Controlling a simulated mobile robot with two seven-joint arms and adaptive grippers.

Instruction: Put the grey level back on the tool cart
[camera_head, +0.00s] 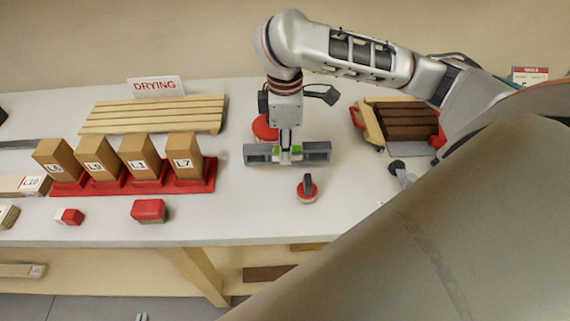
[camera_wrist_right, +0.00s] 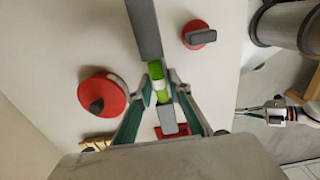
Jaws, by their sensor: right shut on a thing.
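The grey level (camera_head: 316,151) is a bar with green vials, crosswise over the white bench near its middle. In the right wrist view the level (camera_wrist_right: 146,28) runs between the fingers. My right gripper (camera_head: 286,150) points down and is shut on its middle. I cannot tell whether the level touches the bench. Only the tip of what seems to be my left gripper (camera_head: 141,317) shows at the bottom edge of the head view, low over the floor, away from the level; its jaw state is unclear. I do not make out the tool cart.
A red-based suction cup (camera_head: 307,189) is in front of the level; a red disc (camera_head: 265,128) is behind it. Left are a red tray (camera_head: 128,186) of labelled blocks, a slatted rack (camera_head: 153,114) and red blocks (camera_head: 148,210). A clamped brown board stack (camera_head: 400,120) is right.

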